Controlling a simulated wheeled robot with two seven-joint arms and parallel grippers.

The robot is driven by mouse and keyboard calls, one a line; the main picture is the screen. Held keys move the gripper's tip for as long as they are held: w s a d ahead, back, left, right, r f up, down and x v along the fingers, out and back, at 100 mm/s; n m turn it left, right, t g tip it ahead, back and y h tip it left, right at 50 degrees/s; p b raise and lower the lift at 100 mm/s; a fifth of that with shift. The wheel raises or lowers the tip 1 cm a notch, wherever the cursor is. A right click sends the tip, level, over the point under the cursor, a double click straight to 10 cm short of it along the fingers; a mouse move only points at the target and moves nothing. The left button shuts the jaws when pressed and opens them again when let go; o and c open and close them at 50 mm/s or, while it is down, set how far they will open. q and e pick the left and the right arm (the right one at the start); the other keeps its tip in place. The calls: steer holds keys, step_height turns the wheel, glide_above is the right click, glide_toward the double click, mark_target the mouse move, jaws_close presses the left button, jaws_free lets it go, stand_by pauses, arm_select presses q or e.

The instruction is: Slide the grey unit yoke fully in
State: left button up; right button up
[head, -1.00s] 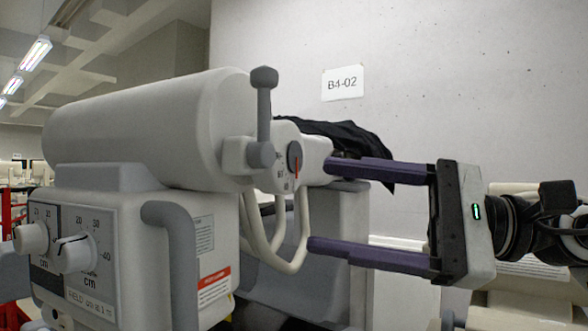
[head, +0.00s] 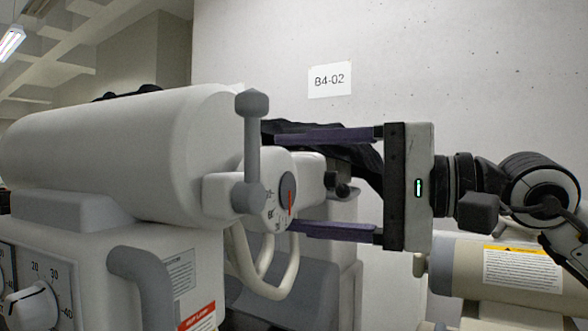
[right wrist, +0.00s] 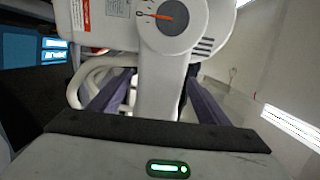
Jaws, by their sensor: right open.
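The grey unit (head: 115,140) fills the left of the head view, with a thick horizontal cylinder above a box with knobs. At the cylinder's right end is a yoke-like part (head: 312,172) with a round dial (head: 288,195) and red pointer. The dial also shows in the right wrist view (right wrist: 166,16). My right gripper (head: 282,182) is open, its purple fingers pointing left, one above and one below this part. In the right wrist view the fingers (right wrist: 160,78) lie on either side of a pale arm below the dial, apparently without gripping it. My left gripper is out of view.
An upright grey lever (head: 252,130) stands beside the dial. Curved pale tubes (head: 265,270) hang below it. Black cloth (head: 355,150) drapes behind my fingers. A cream cylinder with a warning label (head: 522,268) lies at lower right, below my right arm. A concrete wall stands behind.

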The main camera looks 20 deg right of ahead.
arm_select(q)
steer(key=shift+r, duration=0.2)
arm_select(e)
steer(key=shift+w+a, duration=0.35)
steer(key=shift+c, duration=0.4)
